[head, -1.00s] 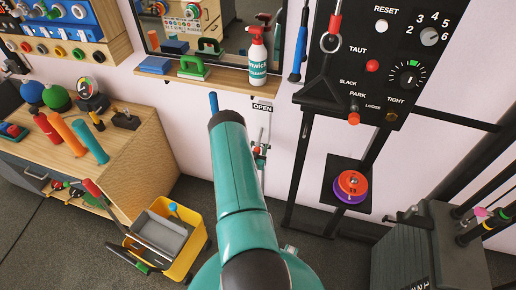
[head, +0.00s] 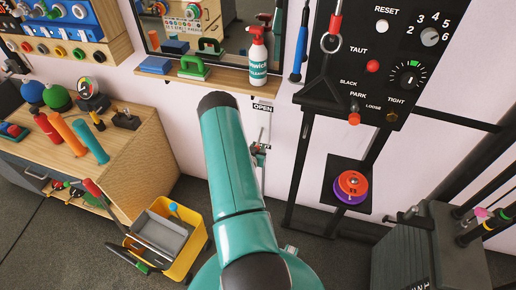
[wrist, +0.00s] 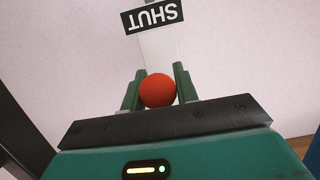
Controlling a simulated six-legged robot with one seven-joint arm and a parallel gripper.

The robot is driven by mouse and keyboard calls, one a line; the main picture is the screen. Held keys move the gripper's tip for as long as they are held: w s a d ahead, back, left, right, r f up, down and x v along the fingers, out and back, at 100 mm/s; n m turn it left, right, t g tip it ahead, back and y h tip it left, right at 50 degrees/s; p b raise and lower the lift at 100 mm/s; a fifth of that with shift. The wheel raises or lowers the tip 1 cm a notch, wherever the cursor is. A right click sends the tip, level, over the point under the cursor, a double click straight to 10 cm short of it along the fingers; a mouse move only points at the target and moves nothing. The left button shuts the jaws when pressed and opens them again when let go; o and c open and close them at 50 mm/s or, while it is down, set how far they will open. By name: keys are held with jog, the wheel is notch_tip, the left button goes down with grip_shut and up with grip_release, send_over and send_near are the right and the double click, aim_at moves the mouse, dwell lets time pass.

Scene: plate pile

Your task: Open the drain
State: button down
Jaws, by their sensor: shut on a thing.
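A round red knob (wrist: 158,90) sits between the two green fingers of my gripper (wrist: 159,88) in the wrist view. The fingers are shut on it from both sides. Beyond it, a pale strip (wrist: 157,48) runs up to a black SHUT label (wrist: 153,15), which reads upside down. In the head view, my teal arm hides the gripper and the knob. The OPEN label (head: 263,107) shows on the wall above a small metal fitting (head: 260,150), partly behind my arm.
A wooden shelf (head: 225,87) above holds a red-topped spray bottle (head: 257,58) and a green-handled brush (head: 197,67). A yellow bucket (head: 185,262) stands on the floor at lower left. A black control panel (head: 345,75) hangs on the right.

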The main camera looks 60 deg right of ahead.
aim_at(258, 143)
jog(key=r+y, duration=0.1)
jog(key=y, duration=0.1)
jog(key=a+r+y, duration=0.1)
jog(key=r, duration=0.1)
jog(key=shift+r+g+y, duration=0.15)
jog(key=shift+g+y, duration=0.15)
jog(key=shift+y, duration=0.1)
notch_tip(258, 143, up, 3)
jog(key=y, duration=0.4)
jog(key=shift+d+r+g, duration=0.1)
jog(key=shift+d+g, duration=0.05)
jog(key=shift+g, duration=0.15)
jog(key=shift+d+r, duration=0.2)
jog(key=shift+r, duration=0.55)
jog(key=shift+d+r, duration=0.5)
jog(key=shift+r, duration=0.4)
jog(key=c, duration=1.1)
grip_release()
jog(key=shift+o, duration=0.2)
jog(key=shift+a, duration=0.1)
